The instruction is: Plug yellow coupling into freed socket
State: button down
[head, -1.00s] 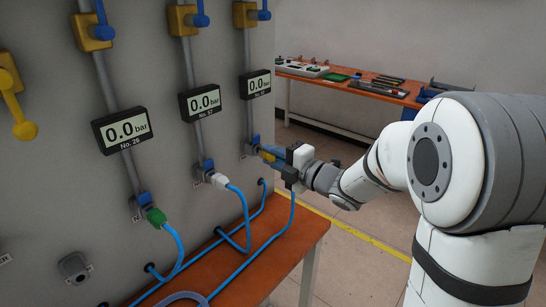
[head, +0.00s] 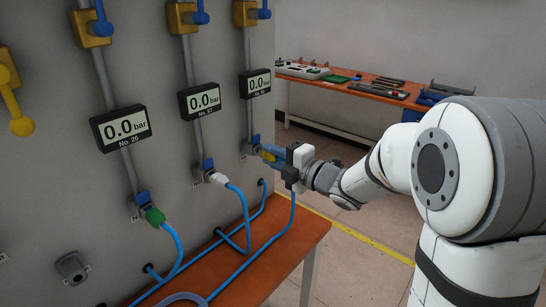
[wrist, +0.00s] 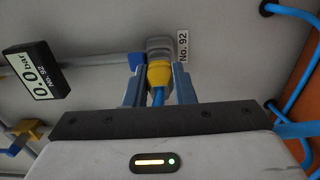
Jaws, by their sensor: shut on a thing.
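The yellow coupling (wrist: 159,75) is between the two blue fingers of my gripper (wrist: 158,88), with its blue hose running back between them. In the head view my gripper (head: 266,151) is at the rightmost socket (head: 252,143) on the grey panel, and a bit of the yellow coupling (head: 268,156) shows by the fingers. In the wrist view the coupling's front end meets the grey socket (wrist: 160,46) beside the label No. 92 (wrist: 184,47). The two look in line and touching. I cannot tell how deep the coupling sits.
A green coupling (head: 154,216) and a white coupling (head: 217,178) sit in the sockets to the left, with blue hoses. Gauges (head: 201,101) reading 0.0 bar hang above. An orange bench (head: 270,262) stands below. A workbench with tools (head: 380,88) stands behind.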

jog(key=shift+w+a+b, duration=0.35)
jog(key=shift+a+b, duration=0.05)
jog(key=shift+b, duration=0.05)
dwell(0.7)
jog(key=c, duration=1.1)
grip_release()
jog(key=shift+c, duration=0.2)
jog(key=v, duration=0.7)
jog(key=s+d+r+m+t+h+p, duration=0.2)
jog(key=d+m+h+p, duration=0.4)
jog(key=d+m+h, duration=0.95)
jog(key=s+a+f+m+g+p, duration=0.1)
jog(key=s+m+g, duration=0.4)
jog(key=s, duration=0.5)
jog(key=s+a+f+m+g+y+p, duration=0.1)
jog(key=s+m+g+p, duration=0.2)
jog(key=s+m+g, duration=0.2)
jog(key=s+m, duration=0.3)
jog(key=s, duration=0.3)
jog(key=shift+s+a+f+p, duration=0.25)
jog(key=shift+s+a+p, duration=0.05)
jog(key=shift+p, duration=0.05)
